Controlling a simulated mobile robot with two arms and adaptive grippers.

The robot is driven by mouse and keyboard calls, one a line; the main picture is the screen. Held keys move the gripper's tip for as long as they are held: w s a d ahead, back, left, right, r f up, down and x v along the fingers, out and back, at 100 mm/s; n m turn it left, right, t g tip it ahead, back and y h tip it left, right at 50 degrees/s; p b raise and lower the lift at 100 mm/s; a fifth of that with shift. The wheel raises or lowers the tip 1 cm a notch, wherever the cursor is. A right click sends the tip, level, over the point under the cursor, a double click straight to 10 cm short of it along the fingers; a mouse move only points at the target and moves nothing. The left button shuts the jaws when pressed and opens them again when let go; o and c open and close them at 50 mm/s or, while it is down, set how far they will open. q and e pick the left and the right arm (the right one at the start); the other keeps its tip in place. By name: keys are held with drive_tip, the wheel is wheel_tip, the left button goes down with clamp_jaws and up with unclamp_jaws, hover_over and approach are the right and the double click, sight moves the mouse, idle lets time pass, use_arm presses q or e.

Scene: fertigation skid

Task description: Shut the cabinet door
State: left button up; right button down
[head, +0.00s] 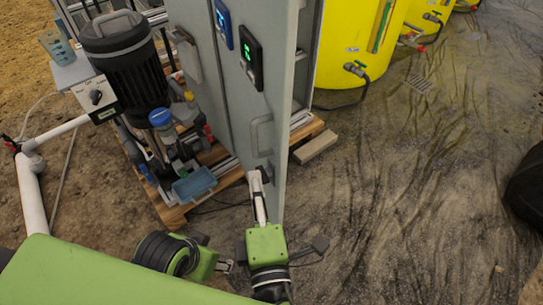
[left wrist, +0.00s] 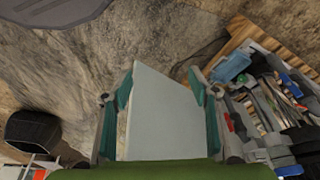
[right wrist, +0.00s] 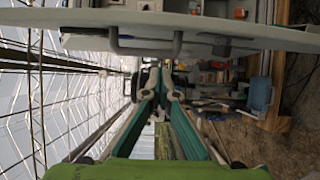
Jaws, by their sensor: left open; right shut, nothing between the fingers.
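The grey cabinet door (head: 268,105) stands upright in the middle of the head view, with a green-lit display and a bar handle (head: 262,135) on its face. White shelving shows behind its right edge; how far it stands open is hard to tell. My right gripper (head: 258,190) is shut and empty, its tips just below the handle by the door's lower part. In the right wrist view its tips (right wrist: 158,82) are close under the handle (right wrist: 145,46); contact is unclear. My left gripper (head: 228,267) is open, low and left of the right one. A pale flat panel (left wrist: 165,115) shows between its fingers.
A black-topped motor pump (head: 125,60) and piping stand left of the door on a wooden pallet (head: 172,213). Yellow tanks (head: 350,45) stand behind to the right. The wet floor (head: 400,180) right of the door is largely clear.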

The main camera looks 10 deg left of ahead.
sight(272, 160)
use_arm(q)
drive_tip(key=shift+w+f+p, duration=0.25)
drive_tip(key=shift+f+p, duration=0.2)
drive_tip(key=shift+f, duration=0.15)
use_arm(e)
drive_tip(key=w+d, duration=0.1)
drive_tip(key=w, duration=0.5)
drive_tip(key=shift+w+d, duration=0.2)
drive_tip(key=shift+w, duration=0.1)
use_arm(q)
drive_tip(key=shift+w+r, duration=0.1)
drive_tip(key=shift+w, duration=0.05)
use_arm(e)
drive_tip(key=shift+d, duration=0.15)
